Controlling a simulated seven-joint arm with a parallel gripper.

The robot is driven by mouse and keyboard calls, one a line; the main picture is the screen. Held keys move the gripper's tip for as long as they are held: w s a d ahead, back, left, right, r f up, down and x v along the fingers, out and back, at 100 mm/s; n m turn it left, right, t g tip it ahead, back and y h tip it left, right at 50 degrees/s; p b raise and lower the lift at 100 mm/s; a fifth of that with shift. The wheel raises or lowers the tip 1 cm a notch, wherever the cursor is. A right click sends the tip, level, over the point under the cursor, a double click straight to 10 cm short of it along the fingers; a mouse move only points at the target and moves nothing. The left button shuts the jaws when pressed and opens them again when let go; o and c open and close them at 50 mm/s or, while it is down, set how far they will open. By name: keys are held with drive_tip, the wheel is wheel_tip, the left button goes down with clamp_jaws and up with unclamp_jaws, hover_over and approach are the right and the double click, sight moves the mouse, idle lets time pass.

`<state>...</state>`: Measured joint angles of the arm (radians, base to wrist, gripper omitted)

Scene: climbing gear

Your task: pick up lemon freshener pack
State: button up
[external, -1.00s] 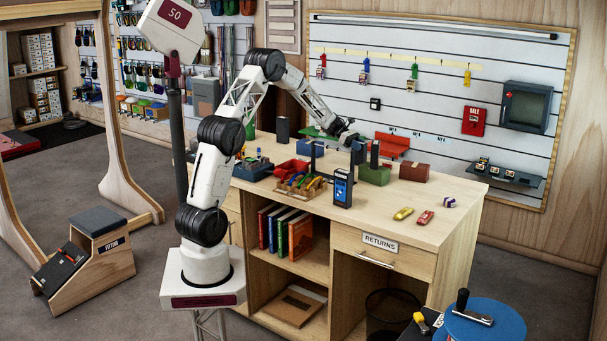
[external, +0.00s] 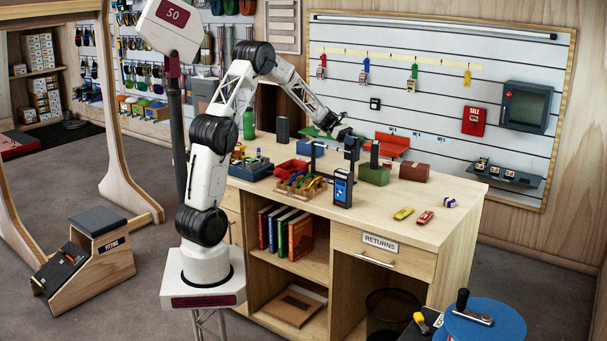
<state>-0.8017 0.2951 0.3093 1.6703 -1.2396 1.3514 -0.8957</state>
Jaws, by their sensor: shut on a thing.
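My gripper (external: 352,152) is above the far middle of the wooden counter, among dark upright posts. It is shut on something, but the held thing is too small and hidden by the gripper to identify. I cannot make out a lemon freshener pack for certain in the external view. A small yellow item (external: 403,213) lies on the counter's right part, well apart from my gripper.
A blue-screened device (external: 342,188) stands at the counter's front edge. A green box (external: 375,174), a brown-red box (external: 414,172), a red bin (external: 291,169) and a wooden tray (external: 298,187) are near my gripper. The counter's right part (external: 445,235) is mostly clear.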

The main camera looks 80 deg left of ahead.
drive_tip(key=s+d+r, duration=0.1)
drive_tip(key=s+d, duration=0.5)
drive_tip(key=s, duration=0.2)
drive_tip(key=shift+s, duration=0.35)
idle(0.5)
